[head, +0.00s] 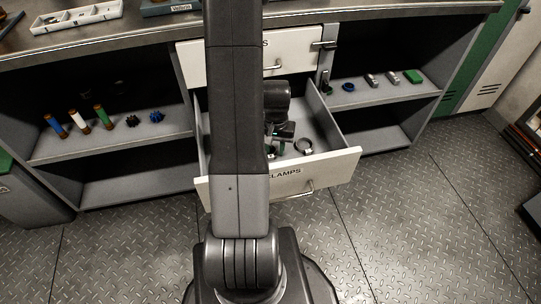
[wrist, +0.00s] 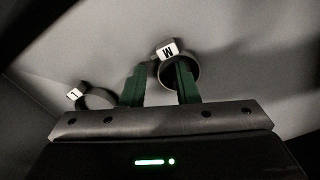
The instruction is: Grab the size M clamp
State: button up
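The size M clamp (wrist: 193,82), a dark ring with a white tag marked M, lies on the drawer floor in the wrist view. My gripper (wrist: 160,68) is open over its left side. The right green finger overlaps the ring's opening and the left finger is outside it, to the left; I cannot tell whether either touches it. A second ring clamp (wrist: 98,92), with a white tag that looks like an L, lies left of the fingers. In the head view, my gripper (head: 281,140) is inside the open drawer, partly hidden by my arm.
The open drawer (head: 337,163) is labelled CLAMPS, and its walls surround my gripper. A closed drawer (head: 300,62) is above it. Shelves on both sides hold small parts, including a green block (head: 413,76). A white tray (head: 78,16) is on the worktop.

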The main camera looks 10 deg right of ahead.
grip_shut()
